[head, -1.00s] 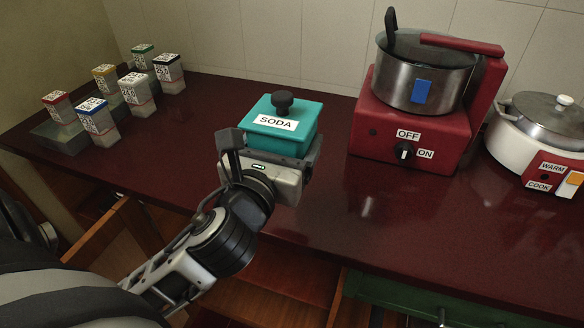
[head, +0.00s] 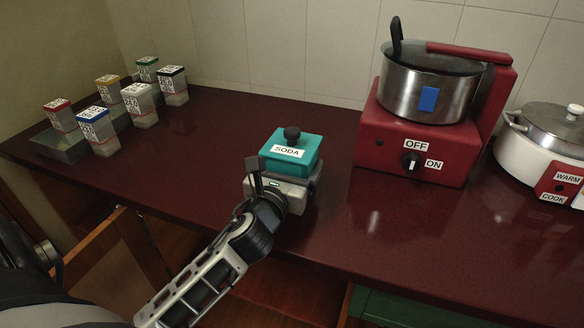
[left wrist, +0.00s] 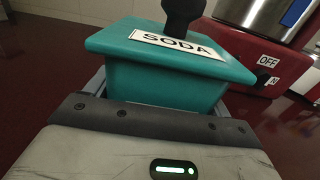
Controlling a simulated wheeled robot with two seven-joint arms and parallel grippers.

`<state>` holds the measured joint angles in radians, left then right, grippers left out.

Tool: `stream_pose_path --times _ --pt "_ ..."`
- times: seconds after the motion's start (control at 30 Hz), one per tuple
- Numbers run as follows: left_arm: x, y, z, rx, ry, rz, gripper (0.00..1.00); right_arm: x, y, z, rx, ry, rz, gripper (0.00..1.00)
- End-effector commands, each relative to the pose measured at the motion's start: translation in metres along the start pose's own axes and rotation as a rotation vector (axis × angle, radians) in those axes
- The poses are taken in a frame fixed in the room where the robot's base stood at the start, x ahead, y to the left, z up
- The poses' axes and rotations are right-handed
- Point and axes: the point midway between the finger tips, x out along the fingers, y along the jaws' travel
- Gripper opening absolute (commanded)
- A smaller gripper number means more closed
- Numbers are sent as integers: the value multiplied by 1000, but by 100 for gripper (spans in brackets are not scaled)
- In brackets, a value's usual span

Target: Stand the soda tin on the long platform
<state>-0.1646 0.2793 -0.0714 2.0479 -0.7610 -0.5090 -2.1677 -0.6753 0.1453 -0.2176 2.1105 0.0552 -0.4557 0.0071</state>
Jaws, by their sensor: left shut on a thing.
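The soda tin (head: 292,150) is a teal square tin with a black knob and a white SODA label. My left gripper (head: 285,180) is shut on the tin from the near side, a finger at each side. The tin's base is hidden behind the gripper, so I cannot tell whether it touches the counter. A long low grey platform (head: 58,149) lies at the far left under several jars. My right gripper is out of view.
Several lidded jars (head: 138,104) stand at the left end of the dark red counter (head: 225,130). A red stove (head: 410,145) with a steel pot (head: 430,92) and a white cooker (head: 530,150) stand at the right.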

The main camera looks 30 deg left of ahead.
Motion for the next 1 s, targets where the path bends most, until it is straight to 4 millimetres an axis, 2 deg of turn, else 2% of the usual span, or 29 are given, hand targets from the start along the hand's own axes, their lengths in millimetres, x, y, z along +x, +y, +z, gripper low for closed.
stream_pose_path --times 0.33,0.37,0.4,0.43,0.73,0.87,1.0 --pt "0 0 -1 0 -5 -1 13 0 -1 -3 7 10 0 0" --pt "0 0 -3 0 -1 0 84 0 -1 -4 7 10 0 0" --pt "0 0 -2 0 -1 0 96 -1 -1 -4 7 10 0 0" --pt "0 0 -2 0 -1 0 100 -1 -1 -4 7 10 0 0" --pt "-1 0 3 0 -2 0 100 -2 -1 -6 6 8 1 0" --pt "-19 0 -1 1 0 -2 100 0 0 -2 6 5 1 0" --pt "-49 0 -2 -1 3 -2 100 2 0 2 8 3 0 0"
